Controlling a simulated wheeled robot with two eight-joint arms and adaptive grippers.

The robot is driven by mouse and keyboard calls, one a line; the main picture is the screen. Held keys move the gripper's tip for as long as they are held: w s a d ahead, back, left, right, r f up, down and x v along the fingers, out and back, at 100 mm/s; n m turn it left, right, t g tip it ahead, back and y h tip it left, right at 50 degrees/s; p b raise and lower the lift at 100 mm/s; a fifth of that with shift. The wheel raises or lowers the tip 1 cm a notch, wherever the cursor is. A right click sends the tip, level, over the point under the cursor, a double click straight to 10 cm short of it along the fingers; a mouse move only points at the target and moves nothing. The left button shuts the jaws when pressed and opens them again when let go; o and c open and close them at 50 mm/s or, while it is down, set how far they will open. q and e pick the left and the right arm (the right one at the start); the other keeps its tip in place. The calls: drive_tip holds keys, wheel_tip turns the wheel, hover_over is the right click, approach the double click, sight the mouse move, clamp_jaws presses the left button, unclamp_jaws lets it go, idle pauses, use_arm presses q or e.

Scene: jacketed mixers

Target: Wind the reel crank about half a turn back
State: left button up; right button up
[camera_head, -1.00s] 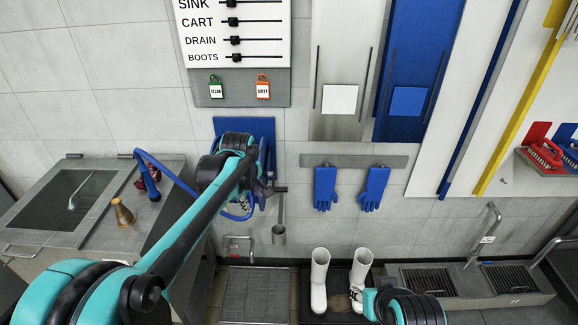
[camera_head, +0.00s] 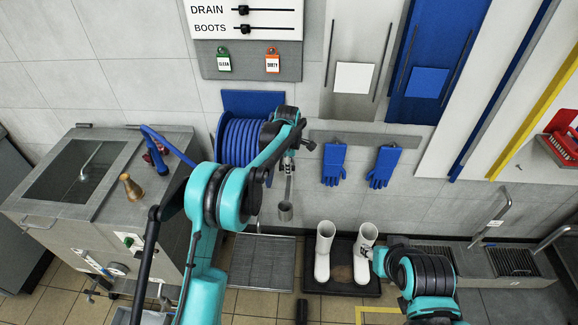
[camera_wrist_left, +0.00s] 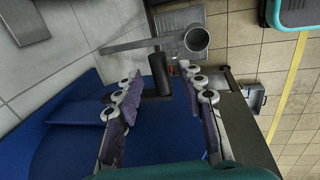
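The blue hose reel (camera_head: 238,142) is mounted on the wall, partly hidden by my left arm. In the left wrist view its blue side (camera_wrist_left: 70,145) fills the lower left. My left gripper (camera_head: 289,160) is at the reel's right side. In the wrist view its two padded fingers (camera_wrist_left: 160,78) are apart. The black crank handle (camera_wrist_left: 159,72) shows between the fingertips, with visible gaps on both sides. Most of the crank arm is hidden. My right gripper (camera_head: 367,253) is in front of the white boots, small and partly hidden, so its opening is unclear.
A metal cup on a rod (camera_head: 285,212) hangs just below the left gripper. Blue gloves (camera_head: 334,166) hang to the right. White boots (camera_head: 323,252) stand on a dark tray. A steel mixer (camera_head: 100,210) with a brass cone (camera_head: 132,188) stands at left.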

use_arm(q)
drive_tip(key=shift+f, duration=0.45)
clamp_jaws()
drive_tip(key=shift+w+r, duration=0.1)
drive_tip(key=shift+w+r+g+p, duration=0.25)
drive_tip(key=shift+r+g+p, duration=0.45)
drive_tip(key=shift+r+p, duration=0.1)
drive_tip(key=shift+w+r+p, duration=0.3)
drive_tip(key=shift+r+p, duration=0.25)
drive_tip(key=shift+r, duration=0.4)
drive_tip(key=shift+w+r+p, duration=0.65)
drive_tip(key=shift+r, duration=0.25)
